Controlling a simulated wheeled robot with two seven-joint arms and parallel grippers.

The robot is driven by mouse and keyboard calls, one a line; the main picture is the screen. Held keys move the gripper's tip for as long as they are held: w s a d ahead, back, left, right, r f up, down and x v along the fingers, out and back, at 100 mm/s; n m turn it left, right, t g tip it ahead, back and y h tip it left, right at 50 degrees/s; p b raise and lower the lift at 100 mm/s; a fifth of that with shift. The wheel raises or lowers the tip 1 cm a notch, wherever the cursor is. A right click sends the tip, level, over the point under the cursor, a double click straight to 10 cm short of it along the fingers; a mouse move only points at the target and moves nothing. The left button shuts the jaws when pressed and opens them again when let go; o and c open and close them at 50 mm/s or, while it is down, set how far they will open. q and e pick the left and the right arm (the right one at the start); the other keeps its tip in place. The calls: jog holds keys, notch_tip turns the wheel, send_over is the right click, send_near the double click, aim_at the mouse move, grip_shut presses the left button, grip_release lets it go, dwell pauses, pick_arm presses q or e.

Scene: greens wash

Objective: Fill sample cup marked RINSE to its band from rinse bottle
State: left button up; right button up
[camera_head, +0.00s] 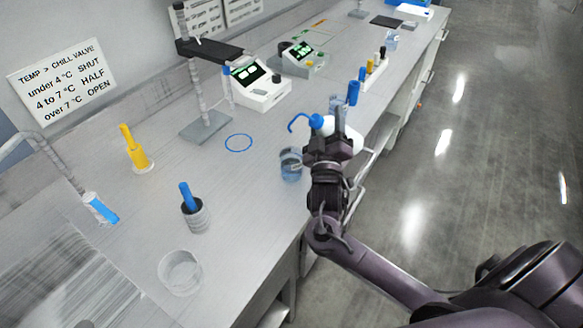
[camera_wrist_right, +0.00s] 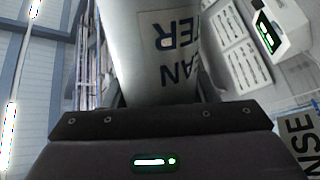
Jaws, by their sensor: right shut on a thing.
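The rinse bottle (camera_head: 354,139) is white with a blue cap and a thin curved blue spout. My right gripper (camera_head: 339,122) is shut on its body and holds it over the bench's front edge. The bottle looks tilted, cap to the left; the spout tip is above and near the clear sample cup (camera_head: 290,170). The cup stands on the bench with a bluish look inside; its band and exact level are too small to tell. In the right wrist view the bottle (camera_wrist_right: 150,60) shows partial upside-down lettering, and a label ending in "NSE" (camera_wrist_right: 302,138) shows at lower right. My left gripper is out of view.
A blue ring (camera_head: 239,143) is marked on the bench. An empty clear dish (camera_head: 180,272), a dark pot with a blue handle (camera_head: 194,212), a yellow bottle (camera_head: 136,153) and a stand (camera_head: 205,125) are to the left. Instruments and a vial rack (camera_head: 375,72) stand further back.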

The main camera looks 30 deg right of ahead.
jog(key=shift+f+m, duration=0.25)
jog(key=shift+m, duration=0.15)
jog(key=shift+d, duration=0.1)
jog(key=shift+r+p, duration=0.3)
jog(key=shift+p, duration=0.05)
jog(key=m+p, duration=0.1)
jog(key=r+m+g+p, duration=0.2)
jog(key=shift+a+r+h, duration=0.15)
jog(key=shift+a+h, duration=0.1)
jog(key=shift+h, duration=0.15)
jog(key=shift+m, duration=0.5)
jog(key=d+m, duration=0.1)
jog(key=d+f+m+g+b, duration=0.1)
jog(key=shift+s+m+g, duration=0.15)
jog(key=shift+m+g, duration=0.15)
jog(key=shift+m, duration=0.1)
jog(key=shift+s+d+f+m+g, duration=0.15)
jog(key=shift+d+m+g, duration=0.35)
jog(key=shift+m, duration=0.3)
